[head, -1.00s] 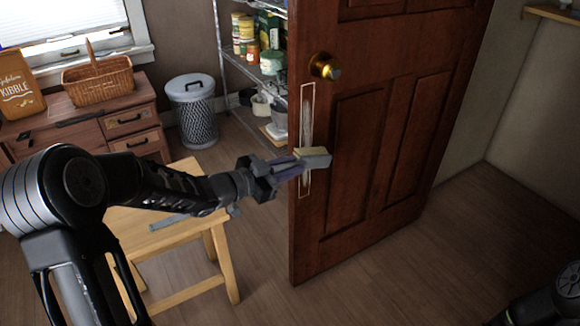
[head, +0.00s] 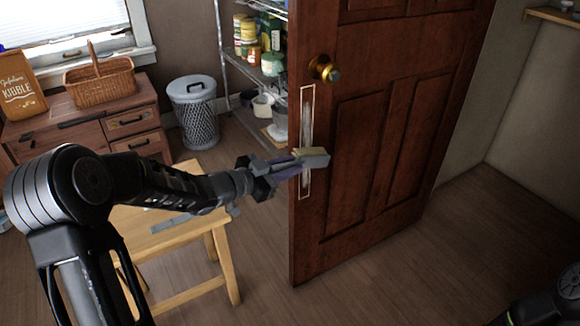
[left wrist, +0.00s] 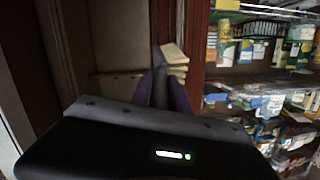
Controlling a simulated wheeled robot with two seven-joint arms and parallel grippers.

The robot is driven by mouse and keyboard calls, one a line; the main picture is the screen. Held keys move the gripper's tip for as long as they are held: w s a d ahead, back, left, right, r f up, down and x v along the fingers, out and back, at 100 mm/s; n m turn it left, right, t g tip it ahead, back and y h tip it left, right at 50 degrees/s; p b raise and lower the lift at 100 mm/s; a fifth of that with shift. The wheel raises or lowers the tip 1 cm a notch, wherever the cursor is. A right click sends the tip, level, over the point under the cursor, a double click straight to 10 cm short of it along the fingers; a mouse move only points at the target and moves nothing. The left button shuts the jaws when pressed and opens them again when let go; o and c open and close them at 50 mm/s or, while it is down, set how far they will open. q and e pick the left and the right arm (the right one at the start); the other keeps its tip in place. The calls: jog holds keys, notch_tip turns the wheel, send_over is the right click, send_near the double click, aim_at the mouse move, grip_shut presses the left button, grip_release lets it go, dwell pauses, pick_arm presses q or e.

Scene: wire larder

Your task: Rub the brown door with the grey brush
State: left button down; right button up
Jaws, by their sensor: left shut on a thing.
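The brown door (head: 400,130) stands open across the middle of the head view, with a brass knob (head: 324,68) near its left edge. A thin pale outlined strip (head: 306,112) runs down the door below the knob, with a whitish smear inside it. My left gripper (head: 290,167) is shut on the grey brush (head: 316,159), which has pale bristles and is held at the lower part of the strip. I cannot tell whether the bristles touch the door. The brush also shows in the left wrist view (left wrist: 174,60), partly hidden by the fingers. My right gripper is out of view.
A wooden stool (head: 190,240) stands under my left arm. A wire shelf (head: 262,75) with jars and cans is behind the door's left edge. A lidded bin (head: 194,110) and a drawer chest with a wicker basket (head: 98,80) stand at the back left. Floor right of the door is clear.

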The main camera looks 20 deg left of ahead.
pick_arm(q)
jog(key=shift+w+a, duration=0.25)
jog(key=shift+a, duration=0.05)
dwell(0.5)
jog(key=shift+r, duration=0.1)
jog(key=shift+w+r+p, duration=0.1)
jog(key=shift+r+p, duration=1.25)
jog(key=shift+p, duration=0.05)
jog(key=shift+d+r+p, duration=0.1)
jog(key=shift+r+p, duration=1.1)
jog(key=shift+r, duration=0.2)
jog(key=shift+w+r+p, duration=0.1)
jog(key=shift+r+p, duration=1.1)
jog(key=shift+r, duration=0.1)
jog(key=shift+d+r+p, duration=0.1)
jog(key=shift+r+p, duration=1.1)
jog(key=shift+r, duration=0.2)
